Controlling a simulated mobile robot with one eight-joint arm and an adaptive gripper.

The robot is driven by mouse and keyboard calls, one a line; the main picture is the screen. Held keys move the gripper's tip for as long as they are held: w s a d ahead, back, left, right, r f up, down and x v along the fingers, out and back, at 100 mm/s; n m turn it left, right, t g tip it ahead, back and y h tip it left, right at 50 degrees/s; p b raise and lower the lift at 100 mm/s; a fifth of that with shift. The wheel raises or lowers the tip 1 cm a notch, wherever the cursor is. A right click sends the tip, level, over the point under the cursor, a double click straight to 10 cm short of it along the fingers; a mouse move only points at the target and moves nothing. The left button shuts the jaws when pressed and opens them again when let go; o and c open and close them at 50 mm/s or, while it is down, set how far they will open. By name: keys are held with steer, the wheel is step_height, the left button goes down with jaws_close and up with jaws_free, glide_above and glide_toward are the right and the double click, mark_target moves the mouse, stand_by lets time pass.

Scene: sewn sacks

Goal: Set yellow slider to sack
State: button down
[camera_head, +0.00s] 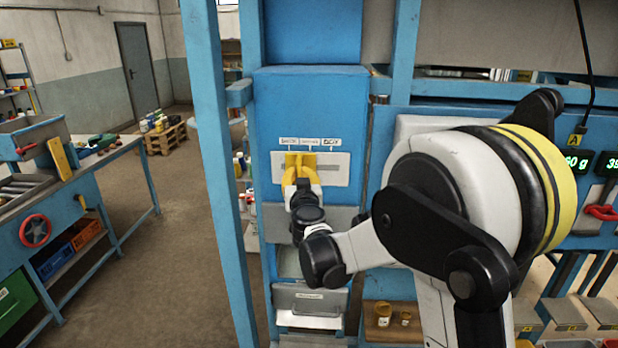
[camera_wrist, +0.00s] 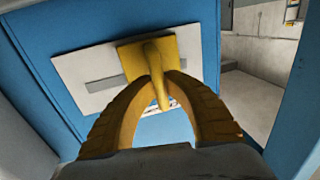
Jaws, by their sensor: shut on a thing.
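The yellow slider (camera_head: 291,160) sits at the left of a light plate (camera_head: 331,179) on a blue cabinet. A horizontal slot (camera_head: 327,167) shows to its right. Three small labels (camera_head: 310,141) stand in a row above the plate; their print is too small to read surely. The slider is under the left label. My gripper (camera_head: 303,170) has yellow fingers shut on the slider's handle. In the wrist view the slider (camera_wrist: 136,60) has a raised handle between my gripper's curved fingers (camera_wrist: 158,92). The fingers partly hide the handle.
A blue post (camera_head: 212,150) stands left of the cabinet. A workbench with a red handwheel (camera_head: 34,231) is at the far left. Weight displays (camera_head: 577,164) are at the right, behind my arm.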

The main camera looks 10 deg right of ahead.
mark_target(286, 166)
steer(key=a, duration=0.1)
steer(key=w+a, duration=0.1)
steer(key=a, duration=0.1)
steer(key=shift+a+b, duration=0.15)
steer(key=shift+b, duration=0.15)
steer(key=shift+a, duration=0.1)
steer(key=c, duration=1.4)
jaws_free()
steer(key=shift+c, duration=0.2)
steer(key=shift+a, duration=0.2)
steer(key=shift+d, duration=0.15)
steer(key=s, duration=0.4)
steer(key=s+a, duration=0.1)
steer(key=s, duration=0.7)
steer(key=shift+a, duration=0.3)
steer(key=shift+d, duration=0.1)
